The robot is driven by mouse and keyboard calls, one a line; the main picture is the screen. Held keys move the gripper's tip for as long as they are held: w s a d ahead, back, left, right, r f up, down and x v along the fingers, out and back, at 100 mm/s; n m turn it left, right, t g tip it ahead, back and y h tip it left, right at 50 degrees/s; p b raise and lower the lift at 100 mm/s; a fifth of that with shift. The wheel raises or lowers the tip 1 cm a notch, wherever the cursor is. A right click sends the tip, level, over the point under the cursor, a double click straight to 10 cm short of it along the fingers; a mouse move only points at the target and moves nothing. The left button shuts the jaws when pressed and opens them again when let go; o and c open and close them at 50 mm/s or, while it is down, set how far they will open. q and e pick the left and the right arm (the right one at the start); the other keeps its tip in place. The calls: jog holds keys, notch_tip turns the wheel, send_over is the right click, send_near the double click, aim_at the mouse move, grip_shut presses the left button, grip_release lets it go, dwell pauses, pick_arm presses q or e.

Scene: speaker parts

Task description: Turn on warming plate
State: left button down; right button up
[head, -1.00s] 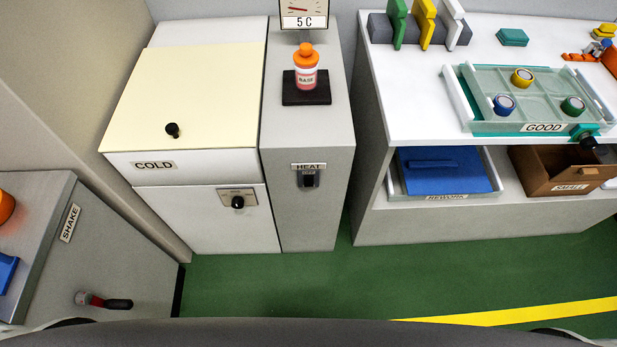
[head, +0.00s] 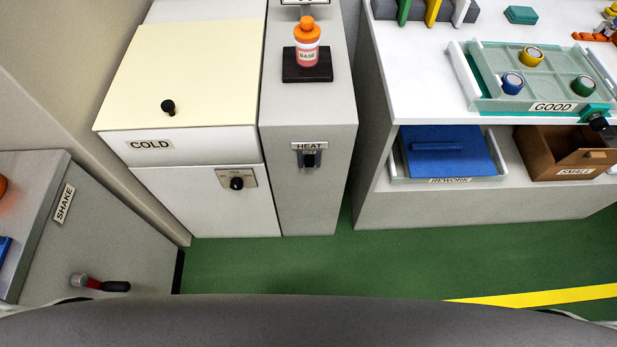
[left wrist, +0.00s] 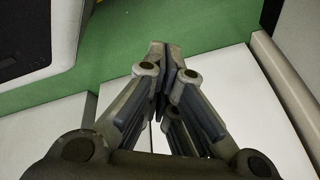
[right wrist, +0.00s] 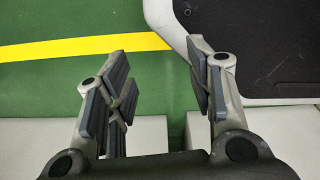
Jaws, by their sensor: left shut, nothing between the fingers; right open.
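The warming plate is a dark square pad (head: 307,72) on top of a narrow grey cabinet (head: 307,180). A bottle with an orange cap and a BASE label (head: 307,55) stands upright on it. The HEAT label (head: 310,146) and a dark switch (head: 311,160) are on the cabinet's front face. My left gripper (left wrist: 164,48) shows only in the left wrist view, shut and empty above a pale surface and green floor. My right gripper (right wrist: 166,75) shows only in the right wrist view, open and empty over the floor. Neither is near the switch in the head view.
The COLD cabinet (head: 200,205) with its black knob (head: 236,183) adjoins on the left. The SHAKE unit (head: 100,240) with a red-black lever (head: 100,284) stands at far left. A white bench (head: 405,85) with trays is at right. Green floor (head: 300,262) in front is clear.

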aim_at(310, 162)
pick_arm(q)
jog(key=w+d+r+m+t+h+b, duration=0.25)
jog(key=w+r+m+b, duration=0.2)
jog(key=w+r, duration=0.4)
jog(key=w+d+r+m+t+h+b, duration=0.25)
jog(key=w+r+m+t, duration=0.2)
jog(key=w, duration=0.75)
jog(key=d+r+m+h+b, duration=0.2)
jog(key=d+r+m, duration=0.3)
jog(key=r, duration=0.4)
jog(key=d+r+m+t+h+b, duration=0.1)
jog(key=d+r+m+h+b, duration=0.2)
jog(key=d+r, duration=0.4)
notch_tip(310, 162, up, 2)
jog(key=s+m+h, duration=0.1)
jog(key=m, duration=0.1)
jog(key=shift+d+r+m+b, duration=0.15)
jog(key=shift+d+m+b, duration=0.2)
jog(key=shift+d+m, duration=0.05)
pick_arm(e)
jog(key=w+a+r+t, duration=0.1)
jog(key=w+a+r, duration=0.1)
jog(key=w, duration=1.2)
jog(key=shift+a+r, duration=0.2)
jog(key=shift+r, duration=0.1)
pick_arm(q)
jog(key=shift+w, duration=0.1)
